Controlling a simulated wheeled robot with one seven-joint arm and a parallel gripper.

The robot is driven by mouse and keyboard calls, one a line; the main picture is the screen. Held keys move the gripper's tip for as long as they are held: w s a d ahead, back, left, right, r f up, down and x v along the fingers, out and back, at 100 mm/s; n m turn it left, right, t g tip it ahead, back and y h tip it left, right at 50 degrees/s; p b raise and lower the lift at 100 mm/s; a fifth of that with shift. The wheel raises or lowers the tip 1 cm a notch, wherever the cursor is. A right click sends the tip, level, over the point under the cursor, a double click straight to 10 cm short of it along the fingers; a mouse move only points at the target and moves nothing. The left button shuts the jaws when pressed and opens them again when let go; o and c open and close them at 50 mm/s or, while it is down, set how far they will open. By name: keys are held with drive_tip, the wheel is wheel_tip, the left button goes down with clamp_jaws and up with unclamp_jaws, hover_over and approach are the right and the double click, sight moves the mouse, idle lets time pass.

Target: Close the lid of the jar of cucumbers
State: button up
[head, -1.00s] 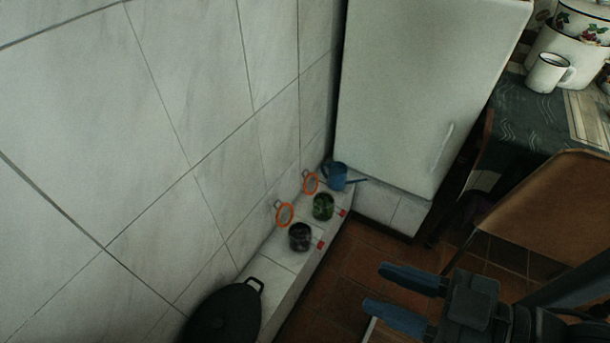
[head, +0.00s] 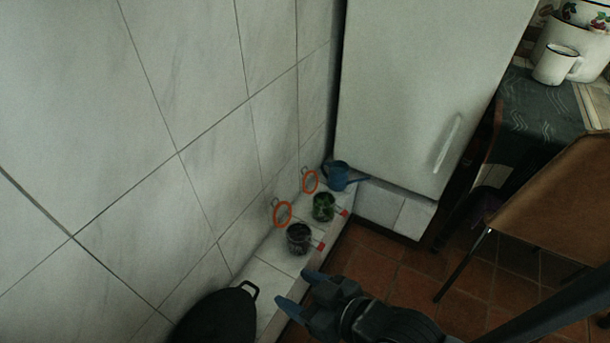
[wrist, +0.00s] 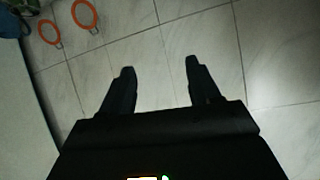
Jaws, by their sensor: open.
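The jar with green contents (head: 323,207), which look like cucumbers, stands on the tiled ledge. Its lid with an orange ring (head: 315,183) is open and upright on the wall side; a red-tipped clasp sticks out opposite. A second jar, with dark contents (head: 299,239), stands nearer, its orange-ringed lid (head: 290,214) also open. My gripper (head: 300,291) is open and empty, lower in the head view than both jars and apart from them. In the wrist view my gripper (wrist: 160,66) faces wall tiles; the green jar's lid (wrist: 42,38) and the other lid (wrist: 77,18) show upper left.
A blue watering can (head: 337,176) stands behind the green jar by the white fridge (head: 425,90). A dark lidded pot (head: 215,318) sits at the ledge's near end. The tiled wall (head: 110,150) bounds the ledge on the left. A brown chair (head: 550,195) and table stand right.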

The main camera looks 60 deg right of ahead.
drive_tip(key=w+d+f+g+b, duration=0.1)
drive_tip(key=w+d+f+b, duration=0.45)
drive_tip(key=w+f, duration=0.6)
drive_tip(key=r+n+g+y+b, duration=0.15)
drive_tip(key=g+b, duration=0.45)
drive_tip(key=b, duration=0.8)
hover_over(304, 168)
drive_tip(key=s, duration=0.3)
drive_tip(key=b+x, duration=0.3)
drive_tip(key=x, duration=0.4)
drive_tip(key=shift+s+f, duration=0.1)
drive_tip(key=shift+f, duration=0.1)
clamp_jaws()
